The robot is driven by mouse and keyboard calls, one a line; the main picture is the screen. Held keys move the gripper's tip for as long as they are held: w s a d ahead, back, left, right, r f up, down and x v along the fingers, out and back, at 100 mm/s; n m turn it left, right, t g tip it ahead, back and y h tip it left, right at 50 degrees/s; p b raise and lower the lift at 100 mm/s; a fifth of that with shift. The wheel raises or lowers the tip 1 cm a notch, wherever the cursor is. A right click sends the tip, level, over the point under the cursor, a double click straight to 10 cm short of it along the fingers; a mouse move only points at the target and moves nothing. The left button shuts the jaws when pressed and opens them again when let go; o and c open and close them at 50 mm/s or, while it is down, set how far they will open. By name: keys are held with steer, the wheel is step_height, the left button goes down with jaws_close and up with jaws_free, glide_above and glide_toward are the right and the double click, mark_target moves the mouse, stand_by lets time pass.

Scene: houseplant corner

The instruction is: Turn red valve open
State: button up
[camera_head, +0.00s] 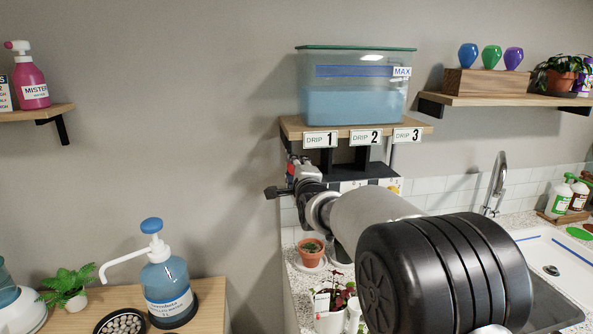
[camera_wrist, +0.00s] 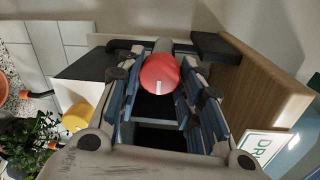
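The red valve (camera_wrist: 160,73) shows in the wrist view as a rounded red knob with a small white mark, on a dark grey stem. My gripper (camera_wrist: 162,82) has its two blue-padded fingers apart, one on each side of the knob. I cannot tell whether the pads touch it. In the head view my gripper (camera_head: 291,183) is at the left end of the drip shelf, below the DRIP 1 label (camera_head: 320,139). Only a small red part of the valve (camera_head: 291,168) shows there, the rest hidden by the gripper.
A lidded water tank (camera_head: 355,105) stands on the wooden shelf (camera_head: 290,128) above my gripper. A dark ledge (camera_head: 365,171) is under the shelf. Below are a small potted plant (camera_head: 311,250) and a leafy plant (camera_head: 340,294). A blue pump bottle (camera_head: 165,280) stands lower left.

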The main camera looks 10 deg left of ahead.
steer(key=o, duration=0.5)
steer(key=shift+s, duration=0.1)
steer(key=v, duration=1.1)
steer(key=shift+s+d, duration=0.15)
steer(key=shift+s, duration=0.25)
steer(key=s+d+f+n+g+h, duration=0.25)
steer(key=s+d+n, duration=0.35)
steer(key=s, duration=0.4)
steer(key=s+d+f+n+g+h, duration=0.1)
steer(key=s+d+f+n+g, duration=0.2)
steer(key=s+d, duration=0.5)
steer(key=s+d+f+n+g, duration=0.1)
steer(key=s+f+n+g, duration=0.1)
steer(key=s, duration=0.5)
steer(key=s+d+f+n+g+h, duration=0.1)
steer(key=s+d+f+n+g, duration=0.1)
steer(key=s, duration=0.6)
steer(key=s+d+f+n+g, duration=0.1)
steer(key=s+f+n+g, duration=0.1)
steer(key=s, duration=0.6)
steer(key=shift+s+d+f+n+g, duration=0.1)
steer(key=shift+d+f+n+g, duration=0.05)
steer(key=shift+f+n, duration=0.35)
steer(key=shift+s+d+f+n+g, duration=0.1)
steer(key=shift+s+d+f+n, duration=0.1)
steer(key=shift+f+n, duration=0.25)
